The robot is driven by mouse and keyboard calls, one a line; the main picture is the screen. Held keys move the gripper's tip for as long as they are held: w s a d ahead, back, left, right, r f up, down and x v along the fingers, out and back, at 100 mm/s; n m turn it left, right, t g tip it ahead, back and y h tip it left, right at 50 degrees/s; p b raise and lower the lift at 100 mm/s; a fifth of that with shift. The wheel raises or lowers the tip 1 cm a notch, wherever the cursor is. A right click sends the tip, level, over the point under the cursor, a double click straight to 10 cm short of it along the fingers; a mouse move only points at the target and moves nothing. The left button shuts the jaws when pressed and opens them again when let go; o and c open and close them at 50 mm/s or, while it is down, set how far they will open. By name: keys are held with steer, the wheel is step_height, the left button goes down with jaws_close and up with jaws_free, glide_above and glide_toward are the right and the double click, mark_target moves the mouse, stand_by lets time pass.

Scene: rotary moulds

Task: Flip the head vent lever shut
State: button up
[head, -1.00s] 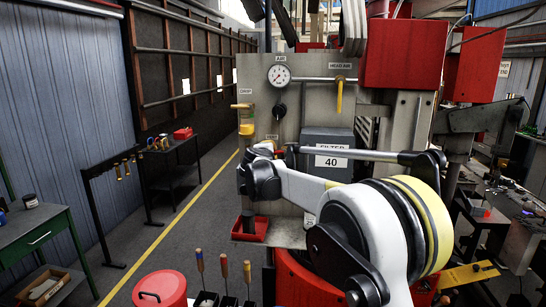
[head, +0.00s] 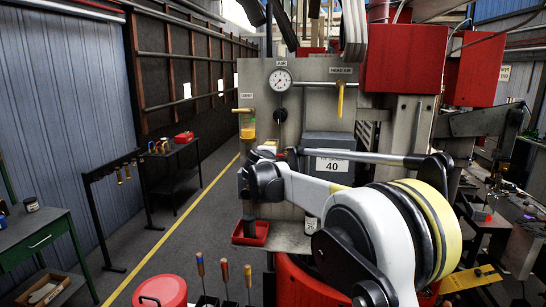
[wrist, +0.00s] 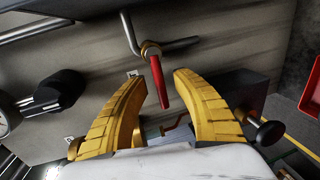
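The head vent lever, which I take to be the red handle (wrist: 158,82) on a brass fitting, shows in the wrist view on a bent pipe against the grey panel. My gripper (wrist: 157,78) is open there, one yellow finger on each side of the red handle. The handle looks to be between the fingers, with a gap visible on both sides; I cannot tell the depth. In the head view my arm covers most of this spot. A small red bit (head: 282,152) shows just above my wrist, and my fingers are hidden.
The panel carries a gauge (head: 281,80), a black knob (head: 281,114), a yellow HEAD AIR lever (head: 341,98) and a yellow-topped drip glass (head: 247,131). A grey filter box (head: 328,142) stands right of my wrist. A red tray (head: 250,240) is below.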

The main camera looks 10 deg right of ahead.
steer(key=v, duration=1.2)
steer(key=s+d+f+m+g+b, duration=0.2)
steer(key=s+d+f+m+b, duration=0.25)
steer(key=s+f+b, duration=0.45)
steer(key=s+d+f+m+g+b, duration=0.3)
steer(key=s+d+f+b, duration=0.25)
steer(key=s+f, duration=0.65)
steer(key=s+a+f+m+g+y+b, duration=0.1)
steer(key=s+f+b, duration=0.4)
steer(key=s+f, duration=0.6)
steer(key=s+a+f+m+g+y+b, duration=0.1)
steer(key=s+f+m+b, duration=0.4)
steer(key=s+f, duration=0.7)
step_height(320, 180, down, 2)
steer(key=g+y+b, duration=0.1)
steer(key=y, duration=0.1)
steer(key=shift+a+f+m+y, duration=0.15)
steer(key=shift+a+m+y, duration=0.15)
steer(key=shift+m+y, duration=0.1)
